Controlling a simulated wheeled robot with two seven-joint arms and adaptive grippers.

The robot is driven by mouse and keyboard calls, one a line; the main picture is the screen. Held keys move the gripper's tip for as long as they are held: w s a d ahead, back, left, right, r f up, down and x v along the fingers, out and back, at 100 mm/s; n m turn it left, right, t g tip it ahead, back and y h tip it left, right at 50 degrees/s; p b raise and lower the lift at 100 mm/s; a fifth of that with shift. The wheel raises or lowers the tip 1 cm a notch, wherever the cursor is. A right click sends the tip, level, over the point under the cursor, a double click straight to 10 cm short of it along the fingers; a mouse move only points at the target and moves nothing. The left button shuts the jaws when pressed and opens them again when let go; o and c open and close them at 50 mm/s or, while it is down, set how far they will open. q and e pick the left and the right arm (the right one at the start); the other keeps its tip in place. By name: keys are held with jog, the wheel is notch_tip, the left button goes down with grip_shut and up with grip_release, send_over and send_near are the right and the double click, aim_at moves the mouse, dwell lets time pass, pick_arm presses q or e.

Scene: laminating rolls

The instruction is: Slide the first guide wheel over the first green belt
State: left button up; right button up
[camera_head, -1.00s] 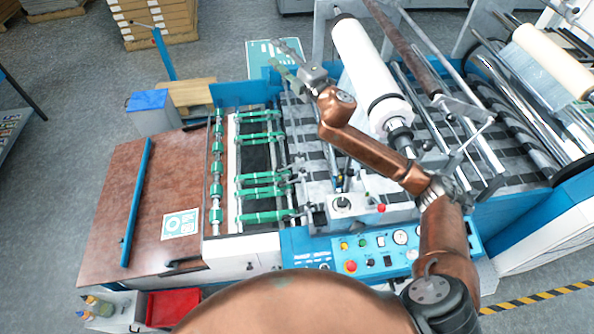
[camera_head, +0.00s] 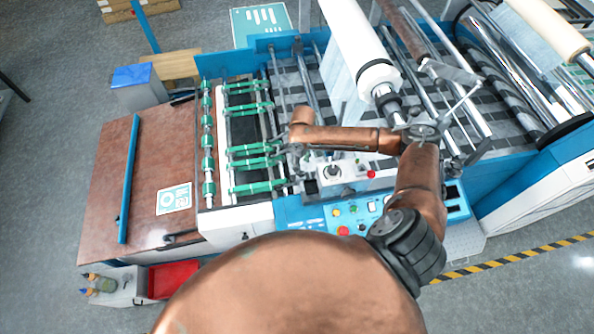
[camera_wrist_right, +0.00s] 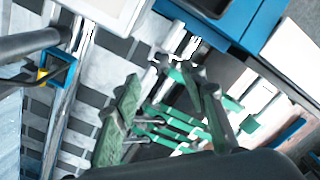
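Several green belts run crosswise on the feeder; the nearest green belt (camera_head: 258,187) is at its front, with others (camera_head: 250,108) behind. They also show in the right wrist view (camera_wrist_right: 183,122), beyond and between my fingers. My right gripper (camera_head: 297,150) is over the right ends of the front belts, small and partly hidden by its wrist. In the wrist view my right gripper (camera_wrist_right: 160,76) has its two green-grey fingers apart with nothing visibly held. Thin rods with small dark ends show between them; I cannot tell which bears the first guide wheel. My left gripper is out of view.
A control panel (camera_head: 350,212) and a grey box with a knob (camera_head: 333,172) stand close to the right gripper. A large white roll (camera_head: 355,45) is behind my arm. The brown feed table (camera_head: 150,150) on the left is mostly clear.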

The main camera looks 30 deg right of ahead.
notch_tip(320, 180, down, 6)
jog(key=shift+r+b, duration=0.2)
jog(key=shift+b, duration=0.25)
jog(key=shift+f+b, duration=0.35)
jog(key=shift+f, duration=0.25)
jog(key=shift+w, duration=0.1)
jog(key=shift+c, duration=0.3)
grip_shut()
